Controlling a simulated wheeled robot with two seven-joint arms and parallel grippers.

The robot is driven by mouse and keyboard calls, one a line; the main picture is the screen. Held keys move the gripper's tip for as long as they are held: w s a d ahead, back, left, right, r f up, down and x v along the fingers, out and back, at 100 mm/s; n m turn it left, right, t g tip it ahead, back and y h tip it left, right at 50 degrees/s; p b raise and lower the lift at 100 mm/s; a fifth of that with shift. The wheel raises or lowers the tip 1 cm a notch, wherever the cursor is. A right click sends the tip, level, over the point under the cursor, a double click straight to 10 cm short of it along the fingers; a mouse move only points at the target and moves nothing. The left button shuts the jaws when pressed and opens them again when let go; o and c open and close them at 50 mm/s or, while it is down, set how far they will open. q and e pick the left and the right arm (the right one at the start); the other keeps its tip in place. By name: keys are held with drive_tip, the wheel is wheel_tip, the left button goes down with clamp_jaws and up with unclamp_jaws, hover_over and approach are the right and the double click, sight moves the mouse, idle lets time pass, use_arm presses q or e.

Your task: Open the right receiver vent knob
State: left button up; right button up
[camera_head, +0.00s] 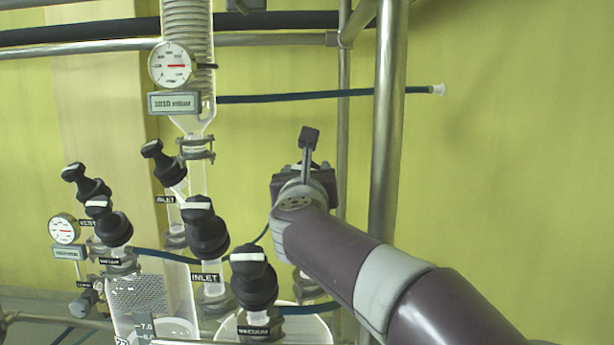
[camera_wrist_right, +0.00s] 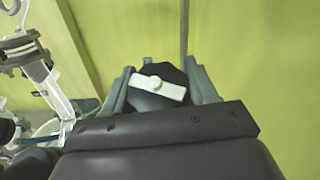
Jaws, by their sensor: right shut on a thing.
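My right gripper (camera_head: 305,172) reaches in from the right, above the right receiver (camera_head: 312,325). In the right wrist view, its two grey fingers (camera_wrist_right: 160,78) are shut on a black knob with a white bar on top (camera_wrist_right: 146,84), one finger on each side. The bar lies nearly crosswise between the fingers, slightly tilted. No label shows on this knob, and the arm hides it in the head view; a glass neck (camera_head: 306,290) shows below. The black vacuum knob (camera_head: 253,285) and inlet knob (camera_head: 204,235) stand to its left. My left gripper is not in view.
Several other black knobs (camera_head: 108,222) stand over the left receiver (camera_head: 180,290). A glass coil column (camera_head: 187,25) with a round gauge (camera_head: 172,65) rises at upper left. A thick metal post (camera_head: 388,130) stands right behind my arm. The far right is free.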

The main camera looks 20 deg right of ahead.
drive_tip(key=o, duration=0.9)
drive_tip(key=shift+o, duration=0.3)
drive_tip(key=b+v, duration=0.3)
drive_tip(key=v, duration=0.9)
drive_tip(key=shift+s+b, duration=0.25)
drive_tip(key=shift+b, duration=0.15)
